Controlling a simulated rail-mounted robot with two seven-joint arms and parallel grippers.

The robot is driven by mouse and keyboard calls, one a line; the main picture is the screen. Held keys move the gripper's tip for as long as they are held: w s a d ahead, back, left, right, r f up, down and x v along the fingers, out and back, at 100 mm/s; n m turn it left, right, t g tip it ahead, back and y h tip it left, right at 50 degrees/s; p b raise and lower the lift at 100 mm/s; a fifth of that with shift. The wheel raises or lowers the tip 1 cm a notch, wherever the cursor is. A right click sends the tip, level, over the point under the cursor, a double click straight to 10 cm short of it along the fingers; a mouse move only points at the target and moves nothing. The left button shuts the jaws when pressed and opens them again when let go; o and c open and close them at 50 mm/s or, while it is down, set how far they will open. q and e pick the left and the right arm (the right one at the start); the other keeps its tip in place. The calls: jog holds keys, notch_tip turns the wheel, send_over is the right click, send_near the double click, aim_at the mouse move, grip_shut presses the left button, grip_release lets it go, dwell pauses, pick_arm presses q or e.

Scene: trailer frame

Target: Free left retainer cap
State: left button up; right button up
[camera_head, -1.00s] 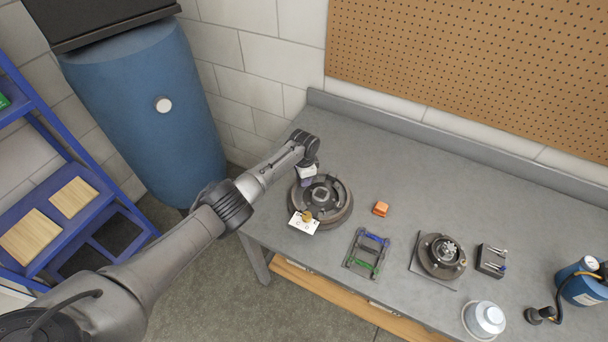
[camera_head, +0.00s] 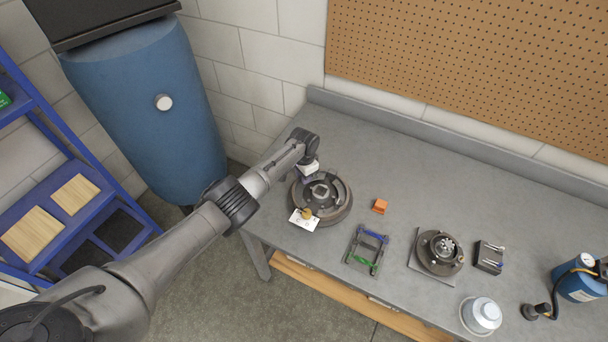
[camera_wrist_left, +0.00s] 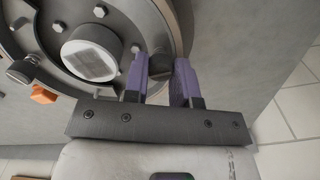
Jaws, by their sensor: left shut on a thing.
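A dark round brake drum (camera_head: 345,205) lies on the left part of the bench. My left gripper (camera_head: 308,170) reaches down at the drum's far left edge. In the wrist view its two purple fingers (camera_wrist_left: 163,82) are shut on a small dark part (camera_wrist_left: 160,66) by the drum's rim, apparently the retainer cap. The fingers partly hide it, and I cannot tell if it still touches the drum. A white tag (camera_head: 301,221) with a brass knob (camera_head: 307,213) is at the drum's near left. My right gripper is not seen.
An orange block (camera_head: 380,206), a frame with blue and green bars (camera_head: 366,249), a hub on a plate (camera_head: 440,252), a dark tool block (camera_head: 489,257), a grey pot (camera_head: 481,316) and a blue canister (camera_head: 577,281) stand to the right. The back of the bench is clear.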

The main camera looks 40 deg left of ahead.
pick_arm(q)
jog(key=shift+r, duration=0.1)
jog(key=o, duration=0.9)
jog(key=shift+o, duration=0.2)
notch_tip(320, 180, up, 6)
jog(key=p, duration=0.2)
jog(key=shift+p, duration=0.3)
notch_tip(320, 180, up, 8)
jog(key=shift+p, duration=0.35)
